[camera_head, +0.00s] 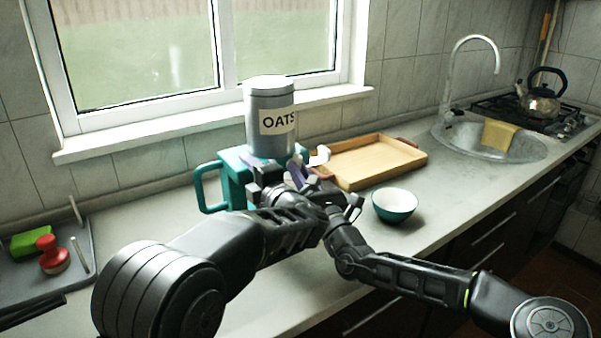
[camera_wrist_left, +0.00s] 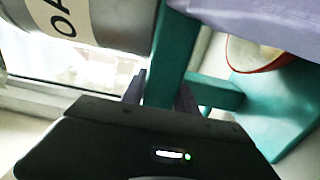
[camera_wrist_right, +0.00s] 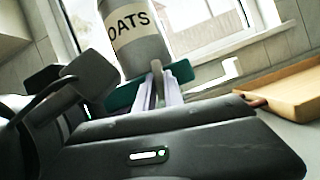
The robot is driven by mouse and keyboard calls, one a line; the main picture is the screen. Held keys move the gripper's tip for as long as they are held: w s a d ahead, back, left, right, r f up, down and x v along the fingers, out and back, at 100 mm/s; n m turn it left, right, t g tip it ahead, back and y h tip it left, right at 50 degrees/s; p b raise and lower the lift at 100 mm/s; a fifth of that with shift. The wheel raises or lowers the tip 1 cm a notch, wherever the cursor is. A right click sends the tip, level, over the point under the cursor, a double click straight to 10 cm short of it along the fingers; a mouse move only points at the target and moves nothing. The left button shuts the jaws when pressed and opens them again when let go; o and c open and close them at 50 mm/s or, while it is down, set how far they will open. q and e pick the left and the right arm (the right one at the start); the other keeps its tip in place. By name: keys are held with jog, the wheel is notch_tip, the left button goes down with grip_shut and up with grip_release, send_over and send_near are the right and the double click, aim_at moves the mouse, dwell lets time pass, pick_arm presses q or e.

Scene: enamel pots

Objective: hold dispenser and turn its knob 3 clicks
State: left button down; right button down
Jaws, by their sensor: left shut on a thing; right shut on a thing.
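The dispenser is a grey canister labelled OATS (camera_head: 268,120) on a teal stand (camera_head: 235,180) with a handle-like loop at its left. My left gripper (camera_head: 262,178) is shut on the stand; in the left wrist view its fingers (camera_wrist_left: 160,88) lie either side of a teal post (camera_wrist_left: 172,60). My right gripper (camera_head: 303,170) is at the stand's front right, below the canister. In the right wrist view its fingers (camera_wrist_right: 160,85) are close together at the teal part under the canister. The knob is mostly hidden by the grippers; I cannot tell its turn.
A teal bowl, white inside (camera_head: 395,204), stands right of my grippers. A wooden tray (camera_head: 368,160) lies behind it. A sink (camera_head: 490,140) and kettle (camera_head: 541,102) are farther right. A grey tray (camera_head: 77,262) with red and green items is at left. The window sill is behind the dispenser.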

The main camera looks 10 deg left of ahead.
jog(key=shift+m, duration=0.4)
jog(key=c, duration=1.4)
grip_release()
jog(key=shift+c, duration=0.2)
jog(key=v, duration=1.2)
jog(key=shift+a, duration=0.1)
